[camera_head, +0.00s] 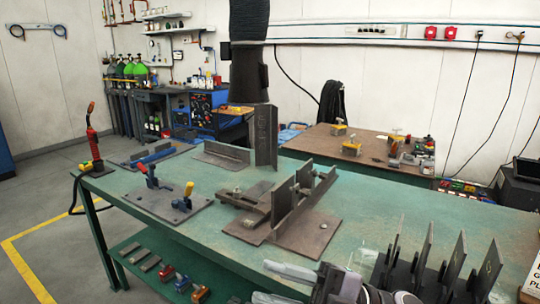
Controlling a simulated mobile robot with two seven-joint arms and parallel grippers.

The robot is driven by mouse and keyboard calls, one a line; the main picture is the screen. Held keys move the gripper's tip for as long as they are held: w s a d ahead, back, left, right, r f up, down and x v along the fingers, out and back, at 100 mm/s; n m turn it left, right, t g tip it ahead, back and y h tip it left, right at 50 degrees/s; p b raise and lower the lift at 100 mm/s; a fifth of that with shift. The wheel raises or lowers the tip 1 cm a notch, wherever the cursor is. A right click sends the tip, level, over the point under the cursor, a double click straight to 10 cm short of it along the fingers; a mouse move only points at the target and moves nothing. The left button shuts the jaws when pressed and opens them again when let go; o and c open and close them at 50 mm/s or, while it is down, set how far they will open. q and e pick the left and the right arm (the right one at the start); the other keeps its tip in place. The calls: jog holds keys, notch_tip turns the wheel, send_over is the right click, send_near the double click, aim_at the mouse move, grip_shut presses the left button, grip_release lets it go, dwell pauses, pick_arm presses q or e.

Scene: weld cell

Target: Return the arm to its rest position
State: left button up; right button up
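My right gripper (264,282) shows at the bottom edge, right of the middle, in front of the green table's near edge. Its two pale fingers point left and stand apart, with nothing seen between them. The lower finger is partly cut off by the picture's edge. My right arm comes in from the bottom right, and most of it is out of view. My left arm and gripper are not in view.
The green table (380,208) holds a steel fixture (290,215), a clamp plate (168,203) and a red torch (92,140). A rack of upright dark plates (453,268) stands close right of my gripper. A lower shelf (137,282) holds small clamps.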

jog(key=w+d+f+m+t+h+p, duration=0.3)
jog(key=d+f+m+t+h, duration=0.9)
jog(key=m+t, duration=0.65)
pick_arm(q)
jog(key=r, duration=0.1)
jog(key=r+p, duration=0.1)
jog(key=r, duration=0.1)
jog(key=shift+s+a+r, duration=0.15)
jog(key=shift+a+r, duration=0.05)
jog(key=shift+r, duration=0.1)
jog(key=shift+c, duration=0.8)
pick_arm(e)
jog(key=s+d+f+m+g+h, duration=0.3)
jog(key=s+f+m+g, duration=0.1)
jog(key=s+f, duration=0.3)
jog(key=s+d+f+m+g+h, duration=0.4)
jog(key=s+f, duration=0.3)
jog(key=f, duration=0.4)
jog(key=shift+d+g+h, duration=0.15)
jog(key=shift+g+h, duration=0.15)
jog(key=shift+g, duration=0.55)
